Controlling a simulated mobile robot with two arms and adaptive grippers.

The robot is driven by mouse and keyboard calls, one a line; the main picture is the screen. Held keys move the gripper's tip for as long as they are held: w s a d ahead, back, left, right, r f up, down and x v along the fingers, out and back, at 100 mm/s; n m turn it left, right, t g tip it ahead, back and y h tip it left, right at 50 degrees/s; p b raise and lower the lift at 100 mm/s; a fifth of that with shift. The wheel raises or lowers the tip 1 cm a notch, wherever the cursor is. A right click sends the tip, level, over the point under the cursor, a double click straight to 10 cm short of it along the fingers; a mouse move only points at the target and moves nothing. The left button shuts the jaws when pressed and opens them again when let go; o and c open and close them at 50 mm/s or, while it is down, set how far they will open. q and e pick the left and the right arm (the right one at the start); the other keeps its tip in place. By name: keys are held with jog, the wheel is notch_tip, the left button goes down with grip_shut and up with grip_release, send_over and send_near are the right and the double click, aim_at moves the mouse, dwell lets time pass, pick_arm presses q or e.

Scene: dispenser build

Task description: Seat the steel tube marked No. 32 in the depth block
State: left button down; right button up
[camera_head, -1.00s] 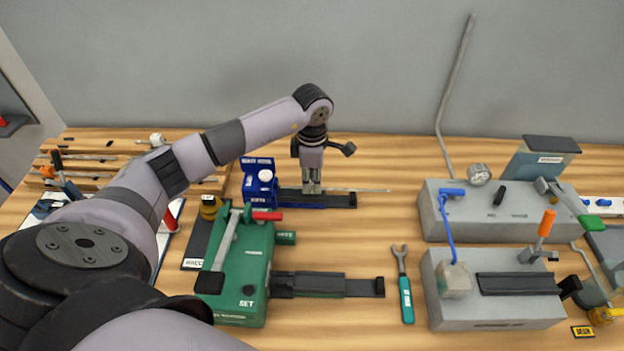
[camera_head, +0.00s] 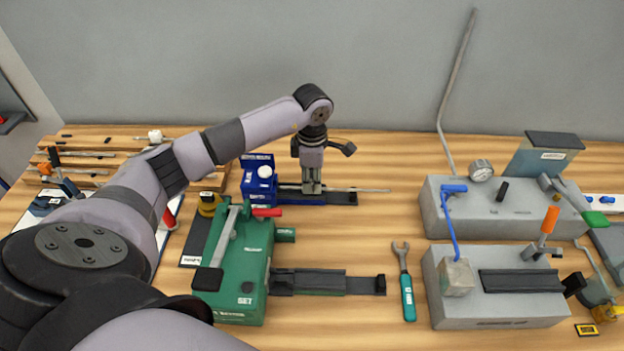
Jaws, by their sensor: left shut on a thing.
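My left gripper (camera_head: 312,188) is shut on a thin steel tube (camera_head: 372,190) above the dark rail of a blue block (camera_head: 258,180). The tube lies level and sticks out to the right past the rail's end. The tube's number is too small to read. No label lets me say surely which fixture is the depth block. My right gripper is not in view.
A green fixture (camera_head: 240,265) with a red-tipped lever and dark rail stands in front. A wrench (camera_head: 405,283) lies to its right. Two grey machines (camera_head: 500,220) fill the right side. A wooden rack (camera_head: 100,160) with rods stands back left. The table right of the tube is clear.

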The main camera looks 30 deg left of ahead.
aim_at(292, 187)
pick_arm(q)
jog(key=shift+a, duration=0.1)
jog(key=shift+s+a, duration=0.5)
jog(key=shift+a, duration=0.15)
jog(key=shift+s+a, duration=0.4)
jog(key=shift+a, duration=0.3)
jog(key=shift+s+a, duration=0.4)
jog(key=shift+a, duration=0.3)
jog(key=c, duration=1.4)
grip_release()
jog(key=shift+o, duration=0.2)
jog(key=shift+o, duration=1.3)
jog(key=shift+r, duration=0.1)
